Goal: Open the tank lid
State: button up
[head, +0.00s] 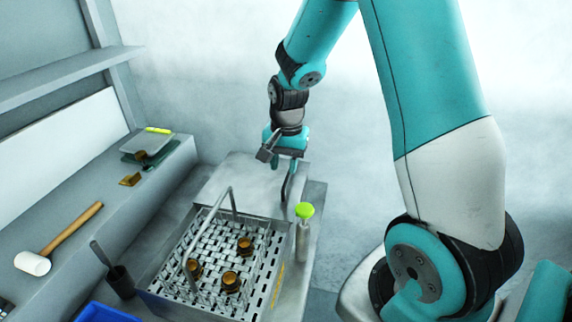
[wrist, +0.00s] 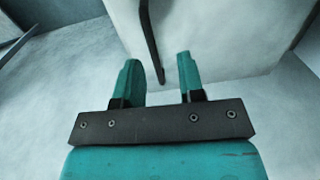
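The tank lid (head: 240,184) is a flat grey metal plate behind the basket, and it looks closed. A dark curved handle (head: 288,182) stands at its right side. The handle also shows in the wrist view (wrist: 151,45) as a dark bar whose lower end lies between my fingers in the picture. My gripper (head: 285,172) is over the right part of the lid, close to the handle. In the wrist view my gripper (wrist: 161,72) has its two teal fingers apart with a gap between them. I cannot tell whether either finger touches the handle.
A mesh basket (head: 212,262) with several brown parts and an upright carrying handle stands in front of the lid. A green-topped knob (head: 304,210) is right of it. A mallet (head: 58,240), a dark cup (head: 121,281) and a blue bin (head: 105,313) are at left.

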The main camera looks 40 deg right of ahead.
dwell(0.3)
